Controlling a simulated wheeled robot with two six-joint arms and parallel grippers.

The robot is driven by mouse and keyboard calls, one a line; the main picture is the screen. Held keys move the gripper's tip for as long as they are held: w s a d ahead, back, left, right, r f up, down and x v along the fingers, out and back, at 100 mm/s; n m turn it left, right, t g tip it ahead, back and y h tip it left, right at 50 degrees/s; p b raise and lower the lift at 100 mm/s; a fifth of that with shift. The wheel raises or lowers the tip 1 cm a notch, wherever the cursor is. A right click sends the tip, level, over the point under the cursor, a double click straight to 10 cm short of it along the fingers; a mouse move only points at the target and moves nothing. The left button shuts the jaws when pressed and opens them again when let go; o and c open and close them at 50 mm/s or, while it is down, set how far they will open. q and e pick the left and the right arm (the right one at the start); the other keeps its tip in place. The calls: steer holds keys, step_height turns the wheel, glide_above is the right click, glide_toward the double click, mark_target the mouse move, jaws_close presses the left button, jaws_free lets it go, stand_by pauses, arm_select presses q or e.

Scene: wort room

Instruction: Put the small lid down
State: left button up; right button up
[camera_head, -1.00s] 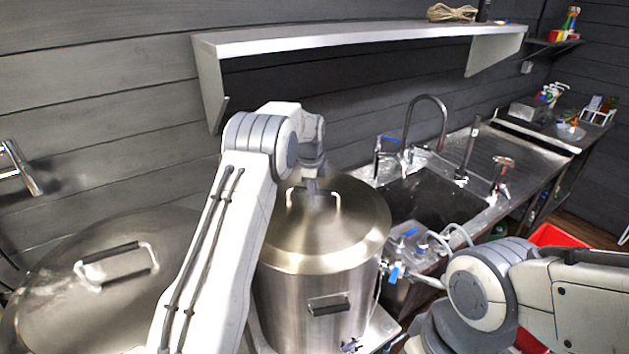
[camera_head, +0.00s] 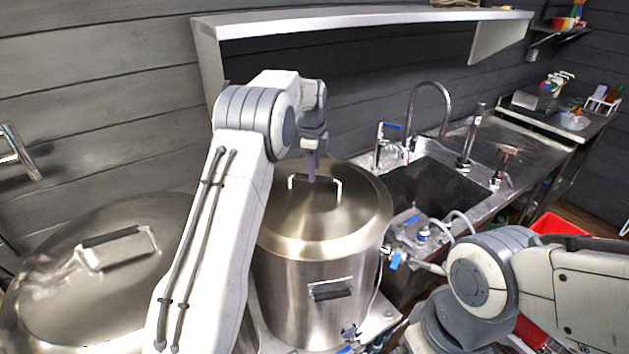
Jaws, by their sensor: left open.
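The small lid (camera_head: 335,218) is a round brushed-steel disc with a handle. It lies flat on top of the smaller steel pot (camera_head: 290,300), in the middle of the view. My left gripper (camera_head: 311,176) is open, pointing down at the lid's handle (camera_head: 338,188). From this angle I cannot tell whether its fingers touch the handle or are just above it. My right arm comes in at the lower right, but its gripper is out of view.
A larger lidded pot (camera_head: 60,290) stands at the left. A sink (camera_head: 432,190) with taps is right of the small pot, with a valve and hoses (camera_head: 425,237) in front. A shelf (camera_head: 350,18) hangs above. A red crate (camera_head: 555,226) is at the right.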

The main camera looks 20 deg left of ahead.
arm_select(q)
step_height(320, 180, up, 6)
steer(key=s+b, duration=0.1)
steer(key=s+d+r+n+g+h, duration=0.15)
steer(key=s+d+n, duration=0.35)
steer(key=s+d, duration=1.6)
steer(key=s+f+n, duration=0.2)
steer(key=s+f, duration=0.1)
steer(key=s, duration=0.8)
steer(key=s+f+n, duration=0.2)
steer(key=s+f, duration=0.1)
steer(key=s, duration=0.9)
steer(key=shift+a+f+g, duration=0.25)
steer(key=shift+a+g, duration=0.1)
steer(key=shift+s, duration=0.1)
step_height(320, 180, down, 7)
steer(key=b, duration=0.7)
